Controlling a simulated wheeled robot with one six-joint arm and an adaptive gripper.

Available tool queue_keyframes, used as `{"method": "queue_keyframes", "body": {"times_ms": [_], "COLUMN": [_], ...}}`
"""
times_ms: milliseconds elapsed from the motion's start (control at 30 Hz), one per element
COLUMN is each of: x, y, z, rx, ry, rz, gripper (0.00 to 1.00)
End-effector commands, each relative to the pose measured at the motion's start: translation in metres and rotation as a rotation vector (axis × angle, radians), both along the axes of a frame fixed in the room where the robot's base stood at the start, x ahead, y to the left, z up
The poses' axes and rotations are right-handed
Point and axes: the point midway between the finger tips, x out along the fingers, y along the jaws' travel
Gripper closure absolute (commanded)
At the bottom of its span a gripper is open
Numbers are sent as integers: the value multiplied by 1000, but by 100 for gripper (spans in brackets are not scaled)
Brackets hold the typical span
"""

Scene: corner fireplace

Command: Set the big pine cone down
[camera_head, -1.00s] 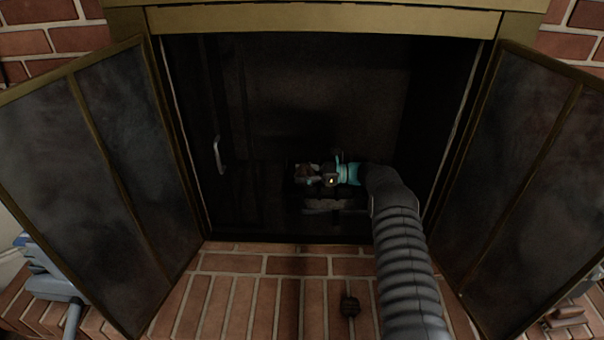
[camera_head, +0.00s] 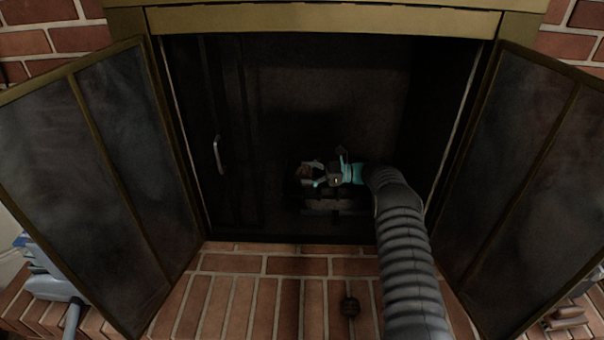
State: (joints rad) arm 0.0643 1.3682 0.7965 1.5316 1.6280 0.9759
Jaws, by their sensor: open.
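My gripper (camera_head: 314,174) is inside the dark firebox, at the end of my ribbed grey arm that reaches in from the lower right. Its teal and grey fingers are open and point left. A brown pine cone (camera_head: 304,173), probably the big one, lies at the fingertips, over the dark grate. It is small and dim in this view, so I cannot tell whether a finger still touches it.
The fireplace doors stand open, one at the left (camera_head: 100,180) and one at the right (camera_head: 530,180). A pale log or bar (camera_head: 328,204) shows low in the firebox. A grey-blue object (camera_head: 47,275) sits at far left. The brick hearth (camera_head: 240,290) is mostly clear.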

Motion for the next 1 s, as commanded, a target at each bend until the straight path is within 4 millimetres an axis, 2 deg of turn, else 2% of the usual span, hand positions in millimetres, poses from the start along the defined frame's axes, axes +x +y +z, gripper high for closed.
{"method": "queue_keyframes", "body": {"times_ms": [333,633,767,1000], "x": [1,0,-3,-28], "y": [-54,-60,-56,-48], "z": [-1,7,30,98], "rx": [0,-15,-68,-255], "ry": [-1,-12,-51,-198], "rz": [-1,4,13,53], "gripper": [17,17,17,17]}}
